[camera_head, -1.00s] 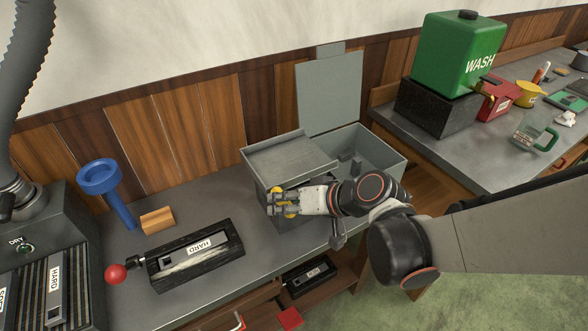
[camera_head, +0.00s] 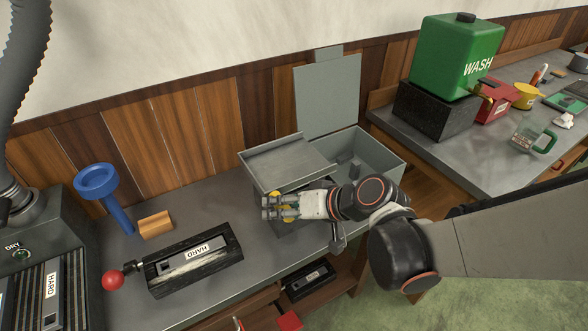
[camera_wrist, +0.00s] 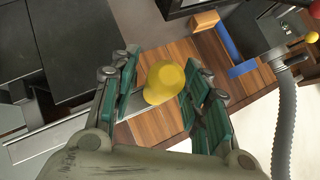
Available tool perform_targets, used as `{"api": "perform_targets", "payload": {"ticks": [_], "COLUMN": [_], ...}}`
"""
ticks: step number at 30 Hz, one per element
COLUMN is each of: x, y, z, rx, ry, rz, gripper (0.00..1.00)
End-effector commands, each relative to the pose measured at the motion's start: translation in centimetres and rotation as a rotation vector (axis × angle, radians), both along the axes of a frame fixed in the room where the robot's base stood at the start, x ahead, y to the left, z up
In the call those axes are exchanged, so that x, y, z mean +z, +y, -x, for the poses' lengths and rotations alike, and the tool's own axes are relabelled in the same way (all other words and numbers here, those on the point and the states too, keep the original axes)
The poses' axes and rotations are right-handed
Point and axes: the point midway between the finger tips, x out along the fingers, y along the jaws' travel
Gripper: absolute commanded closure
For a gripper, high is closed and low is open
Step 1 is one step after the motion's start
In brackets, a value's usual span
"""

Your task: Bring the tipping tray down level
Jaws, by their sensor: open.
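The tipping tray (camera_head: 290,160) is a shallow grey tray over the left part of a grey metal box (camera_head: 385,150). It sits tilted, its surface not level with the box rim. A yellow knob (camera_wrist: 166,82) is at the tray's front, partly hidden by my fingers in the head view. My gripper (camera_head: 280,207) is at the front of the tray. In the wrist view, its green-padded fingers are open on either side of the knob, with a gap visible on the right. Whether a finger touches the knob cannot be told.
The box's grey lid (camera_head: 328,95) stands upright behind. A black mould labelled HARD (camera_head: 195,260), a red ball handle (camera_head: 113,280), a wooden block (camera_head: 156,225) and a blue funnel-topped post (camera_head: 105,190) are on the bench to the left. A green WASH tank (camera_head: 458,60) stands right.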

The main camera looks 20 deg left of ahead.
Motion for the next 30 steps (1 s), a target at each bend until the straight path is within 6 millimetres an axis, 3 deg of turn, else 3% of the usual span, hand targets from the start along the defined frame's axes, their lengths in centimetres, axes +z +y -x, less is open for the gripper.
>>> {"api": "perform_targets", "payload": {"ticks": [5,14,27,30], "x": [1.8,5.9,9.6,10.3], "y": [-0.4,-2.6,-7.0,-8.8], "z": [-0.5,-3.2,-8.4,-8.4], "rx": [0.002,-0.001,-0.001,-0.002], "ry": [0.079,0.314,0.664,0.665], "rz": [-0.068,-0.271,-0.571,-0.573], "gripper": [0.57,0.57,0.57,0.57]}}
